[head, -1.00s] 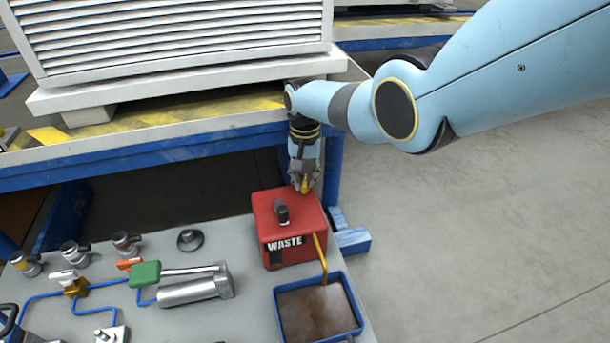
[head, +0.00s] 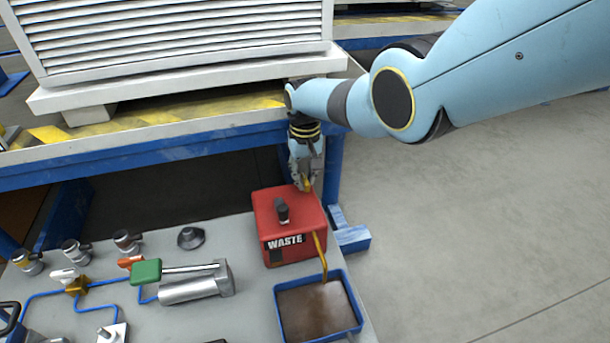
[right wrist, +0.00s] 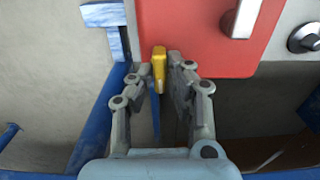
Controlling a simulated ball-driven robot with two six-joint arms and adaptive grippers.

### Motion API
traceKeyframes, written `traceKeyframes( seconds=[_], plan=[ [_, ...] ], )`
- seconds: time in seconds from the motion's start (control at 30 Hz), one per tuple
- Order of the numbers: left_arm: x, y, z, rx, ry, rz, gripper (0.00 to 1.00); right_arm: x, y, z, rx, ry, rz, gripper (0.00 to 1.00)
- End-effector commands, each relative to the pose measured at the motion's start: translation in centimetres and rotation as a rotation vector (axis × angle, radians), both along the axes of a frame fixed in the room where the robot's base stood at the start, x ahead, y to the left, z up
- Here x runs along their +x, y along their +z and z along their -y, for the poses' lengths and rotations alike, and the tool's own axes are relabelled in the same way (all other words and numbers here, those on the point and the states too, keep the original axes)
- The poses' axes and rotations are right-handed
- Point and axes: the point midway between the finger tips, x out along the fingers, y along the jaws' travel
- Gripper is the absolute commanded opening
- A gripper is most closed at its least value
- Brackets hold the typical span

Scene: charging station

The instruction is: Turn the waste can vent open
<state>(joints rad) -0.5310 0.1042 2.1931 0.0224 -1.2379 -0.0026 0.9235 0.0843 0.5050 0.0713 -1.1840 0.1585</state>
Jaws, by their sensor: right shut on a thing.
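The red waste can (head: 290,215), labelled WASTE, stands at the right end of the grey work surface. Its small yellow vent (head: 309,185) is at the far right of its top. My right gripper (head: 306,187) reaches down at that far edge with its fingers shut on the vent. In the right wrist view the yellow vent (right wrist: 159,64) sits between the fingertips, and the red can (right wrist: 195,40) is just beyond. The fingers partly cover the vent in the head view, so its exact turn is hard to judge. My left gripper is not in view.
A black handle (head: 282,212) stands on the can's top. A yellow tube (head: 322,260) runs to a blue tray (head: 282,325) of brown liquid. A blue-framed bench (head: 150,150) with a louvred white unit (head: 180,40) is behind. Valves and a green-ended pump (head: 195,288) lie left.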

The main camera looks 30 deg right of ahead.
Motion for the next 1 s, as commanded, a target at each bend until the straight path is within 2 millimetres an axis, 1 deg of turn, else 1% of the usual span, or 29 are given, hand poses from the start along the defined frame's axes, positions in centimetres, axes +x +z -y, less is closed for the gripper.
traceKeyframes(
  seconds=[0.17, 0.2, 0.37, 0.53, 0.77, 0.87, 1.0],
  plan=[
    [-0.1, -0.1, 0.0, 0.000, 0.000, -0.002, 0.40, 0.0, 0.0, 0.0, -0.001, 0.002, 0.000, 0.00],
    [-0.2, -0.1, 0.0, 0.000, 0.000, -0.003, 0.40, 0.0, 0.0, 0.0, -0.001, 0.002, 0.000, 0.15],
    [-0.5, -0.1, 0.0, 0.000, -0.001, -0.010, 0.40, 0.0, 0.0, 0.0, -0.001, 0.001, 0.000, 0.36],
    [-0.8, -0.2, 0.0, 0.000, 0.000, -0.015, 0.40, 0.0, 0.0, 0.0, 0.000, 0.000, 0.000, 0.37],
    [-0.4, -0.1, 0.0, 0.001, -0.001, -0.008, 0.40, 0.1, 0.5, 0.0, 0.000, 0.000, 0.001, 0.37],
    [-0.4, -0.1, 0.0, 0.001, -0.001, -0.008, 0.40, 0.1, 1.3, 0.1, -0.001, -0.001, 0.003, 0.37],
    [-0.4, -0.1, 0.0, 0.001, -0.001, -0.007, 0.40, 0.0, 3.1, 0.0, -0.001, 0.000, 0.004, 0.37]
  ],
)
